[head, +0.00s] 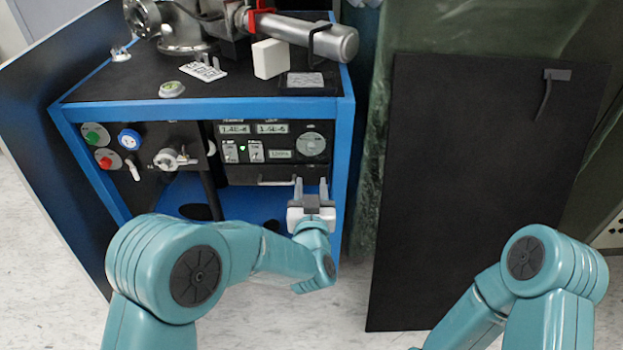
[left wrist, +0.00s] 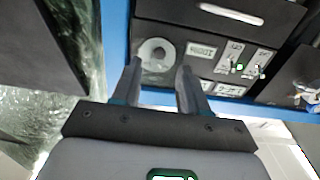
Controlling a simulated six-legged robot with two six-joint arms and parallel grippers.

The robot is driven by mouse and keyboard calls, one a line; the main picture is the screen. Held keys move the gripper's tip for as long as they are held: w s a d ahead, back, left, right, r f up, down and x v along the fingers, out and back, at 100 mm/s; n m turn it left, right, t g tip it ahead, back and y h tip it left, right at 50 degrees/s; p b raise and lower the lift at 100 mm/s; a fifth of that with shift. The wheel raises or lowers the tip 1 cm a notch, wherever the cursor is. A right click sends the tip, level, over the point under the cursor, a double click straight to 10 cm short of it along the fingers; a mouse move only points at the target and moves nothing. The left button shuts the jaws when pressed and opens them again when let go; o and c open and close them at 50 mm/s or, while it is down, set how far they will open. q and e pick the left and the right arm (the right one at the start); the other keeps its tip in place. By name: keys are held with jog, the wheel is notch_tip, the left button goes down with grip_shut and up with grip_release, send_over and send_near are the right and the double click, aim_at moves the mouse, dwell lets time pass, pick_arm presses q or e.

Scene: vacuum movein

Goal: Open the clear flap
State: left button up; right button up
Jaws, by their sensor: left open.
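I cannot clearly make out the clear flap's outline; it may lie over the gauge panel (head: 238,165) in the blue-framed cart. The panel has lit displays, two switches and a round grey dial (head: 311,144). A thin handle (head: 277,182) runs along its lower edge. My left gripper (head: 311,188) is open and empty, fingers pointing up just below the dial, near the handle's right end. In the left wrist view the open fingers (left wrist: 160,66) stand on either side of the dial (left wrist: 156,54); contact cannot be told. My right gripper is out of view.
The blue cart frame's right post (head: 343,150) stands close to my left gripper. Vacuum parts, including a metal cylinder (head: 322,42), sit on top. Knobs and buttons (head: 97,135) are at left. A dark board with a hook (head: 480,190) stands at right beside green translucent sheeting (head: 372,170).

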aim_at(312, 169)
pick_arm(q)
jog(key=shift+w+b, duration=0.35)
jog(key=shift+w, duration=2.05)
grip_shut()
